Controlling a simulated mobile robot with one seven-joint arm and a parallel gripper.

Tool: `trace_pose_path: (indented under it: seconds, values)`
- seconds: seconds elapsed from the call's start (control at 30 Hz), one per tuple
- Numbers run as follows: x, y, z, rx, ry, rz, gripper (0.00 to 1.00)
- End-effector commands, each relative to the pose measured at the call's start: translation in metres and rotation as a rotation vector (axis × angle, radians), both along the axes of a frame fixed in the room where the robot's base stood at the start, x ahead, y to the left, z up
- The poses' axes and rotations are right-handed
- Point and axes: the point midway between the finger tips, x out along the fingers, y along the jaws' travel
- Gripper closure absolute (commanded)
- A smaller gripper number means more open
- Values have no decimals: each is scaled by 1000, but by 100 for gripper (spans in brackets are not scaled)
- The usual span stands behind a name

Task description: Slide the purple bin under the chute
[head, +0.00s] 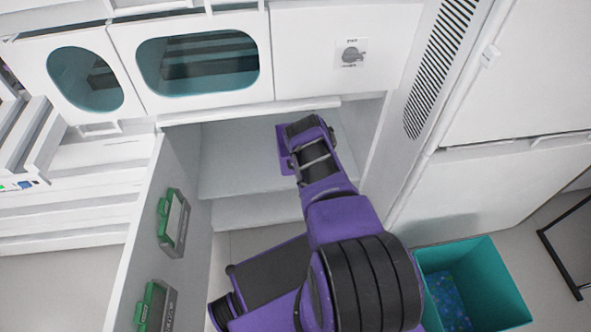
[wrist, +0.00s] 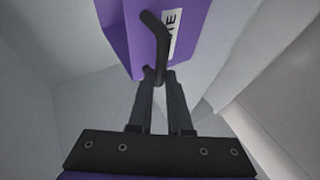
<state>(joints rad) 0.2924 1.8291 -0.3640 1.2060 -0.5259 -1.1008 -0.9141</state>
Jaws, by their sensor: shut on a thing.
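The purple bin (head: 284,150) stands inside the open white cabinet, mostly hidden behind my arm in the head view. In the wrist view the purple bin (wrist: 122,30) fills the top centre, with a white label and a black bar handle (wrist: 161,45) on its front. My gripper (wrist: 160,78) is shut on the lower end of the handle. In the head view my wrist hides the fingers. I cannot pick out the chute in either view.
The cabinet's open door (head: 150,215), with green-framed holders, stands to the left. A cabinet wall (head: 372,150) is close on the right. A panel with a rotary switch (head: 351,54) is above. A teal bin (head: 485,270) with blue contents sits at lower right.

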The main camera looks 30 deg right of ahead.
Motion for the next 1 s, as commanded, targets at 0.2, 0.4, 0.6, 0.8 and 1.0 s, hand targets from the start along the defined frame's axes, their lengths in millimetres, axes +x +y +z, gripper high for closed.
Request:
trace_pose_path:
  seconds: [0.2, 0.4, 0.6, 0.8, 1.0]
  values:
    - [-2, -6, 0, 0, 0, 0, 100]
    - [-2, -6, 0, 0, 0, 0, 100]
    - [-4, -8, 0, 0, 0, -1, 100]
    - [-6, -15, 0, 0, 0, -2, 100]
    - [-7, -17, 0, 0, 0, -1, 100]
